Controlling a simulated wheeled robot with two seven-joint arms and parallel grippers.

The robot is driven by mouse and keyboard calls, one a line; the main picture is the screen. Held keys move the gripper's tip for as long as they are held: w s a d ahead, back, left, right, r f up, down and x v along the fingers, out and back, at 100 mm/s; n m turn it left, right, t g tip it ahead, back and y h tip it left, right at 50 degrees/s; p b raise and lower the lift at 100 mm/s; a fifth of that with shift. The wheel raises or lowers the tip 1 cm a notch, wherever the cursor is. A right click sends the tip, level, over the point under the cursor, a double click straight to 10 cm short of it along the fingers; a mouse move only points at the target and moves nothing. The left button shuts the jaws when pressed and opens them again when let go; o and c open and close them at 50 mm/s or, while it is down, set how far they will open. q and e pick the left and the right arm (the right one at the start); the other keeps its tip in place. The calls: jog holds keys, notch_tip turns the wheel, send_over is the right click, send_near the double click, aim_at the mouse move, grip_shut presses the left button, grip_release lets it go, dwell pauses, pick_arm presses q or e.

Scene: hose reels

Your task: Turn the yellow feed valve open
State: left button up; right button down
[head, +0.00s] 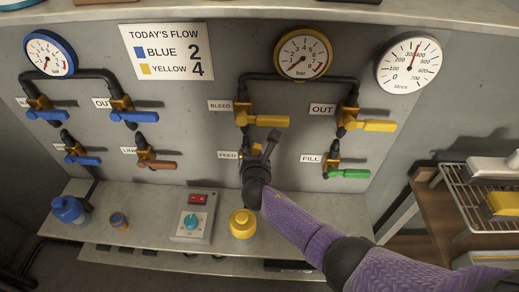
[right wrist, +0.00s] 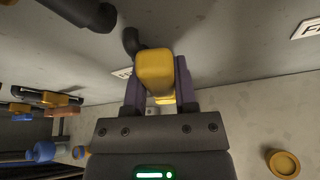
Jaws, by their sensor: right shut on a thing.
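The feed valve (head: 257,150), beside its FEED label (head: 228,155), is mostly hidden behind my right gripper (head: 262,152) in the head view. In the right wrist view a yellow handle (right wrist: 155,68) sits between the two fingers of my right gripper (right wrist: 158,90), which are shut on it. How far the handle is turned is hard to tell. My left gripper is in neither view.
The yellow BLEED handle (head: 262,120) is just above, the yellow OUT handle (head: 370,125) and green FILL handle (head: 349,173) to the right. A yellow-capped container (head: 242,223) and a control box (head: 195,220) stand on the ledge below.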

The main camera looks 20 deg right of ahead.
jog(key=shift+w+a+r+n+h, duration=0.2)
jog(key=shift+a+n+h, duration=0.3)
jog(key=shift+a+n, duration=0.25)
jog(key=shift+w+a+n+g+h, duration=0.15)
jog(key=shift+a+n+g+h, duration=0.2)
jog(key=shift+n, duration=0.2)
jog(key=shift+c, duration=2)
grip_release()
jog(key=p+v, duration=0.6)
jog(key=v, duration=0.3)
jog(key=shift+s+a, duration=0.25)
jog(key=shift+s, duration=0.1)
